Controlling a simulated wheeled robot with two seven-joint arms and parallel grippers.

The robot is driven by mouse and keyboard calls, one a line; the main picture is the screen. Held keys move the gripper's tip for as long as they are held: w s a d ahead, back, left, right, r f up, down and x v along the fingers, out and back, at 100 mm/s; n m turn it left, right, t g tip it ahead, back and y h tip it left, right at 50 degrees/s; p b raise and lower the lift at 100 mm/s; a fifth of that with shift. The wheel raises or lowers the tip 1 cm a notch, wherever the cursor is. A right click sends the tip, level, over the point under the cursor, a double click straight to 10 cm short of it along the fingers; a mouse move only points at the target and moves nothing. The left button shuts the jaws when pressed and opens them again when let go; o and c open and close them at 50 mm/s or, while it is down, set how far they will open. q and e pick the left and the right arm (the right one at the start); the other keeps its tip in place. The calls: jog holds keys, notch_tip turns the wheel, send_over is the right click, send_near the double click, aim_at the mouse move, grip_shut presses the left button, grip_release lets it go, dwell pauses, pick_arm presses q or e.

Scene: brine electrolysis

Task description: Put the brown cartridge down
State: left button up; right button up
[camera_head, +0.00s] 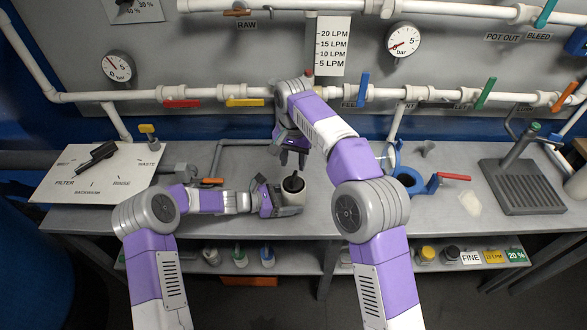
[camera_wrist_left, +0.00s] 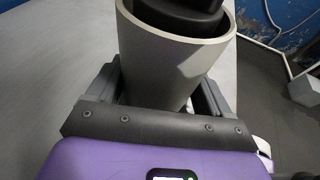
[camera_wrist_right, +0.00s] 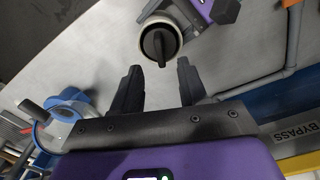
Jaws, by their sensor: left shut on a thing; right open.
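My left gripper (camera_head: 272,200) is shut on a pale grey-beige cylinder (camera_head: 290,199) near the bench's front edge. A black knobbed piece (camera_head: 293,183) sits in the cylinder's open top. In the left wrist view the cylinder (camera_wrist_left: 155,70) stands between the fingers. I cannot tell whether its base touches the bench. No plainly brown cartridge shows, and the cylinder's inside is mostly hidden by the black piece. My right gripper (camera_head: 293,158) is open and empty, just behind the cylinder. In the right wrist view the black piece (camera_wrist_right: 158,44) lies beyond its fingertips.
The grey bench (camera_head: 335,215) has bare room right of the cylinder. A blue clamp-like fitting with a clear bowl (camera_head: 411,180) and a drain stand (camera_head: 520,185) are farther right. A white valve panel (camera_head: 60,192) lies left. Pipes with coloured handles run along the back. Small bottles (camera_head: 240,256) stand on the lower shelf.

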jog(key=shift+r, duration=1.7)
pick_arm(q)
jog(key=o, duration=0.7)
jog(key=shift+a, duration=0.1)
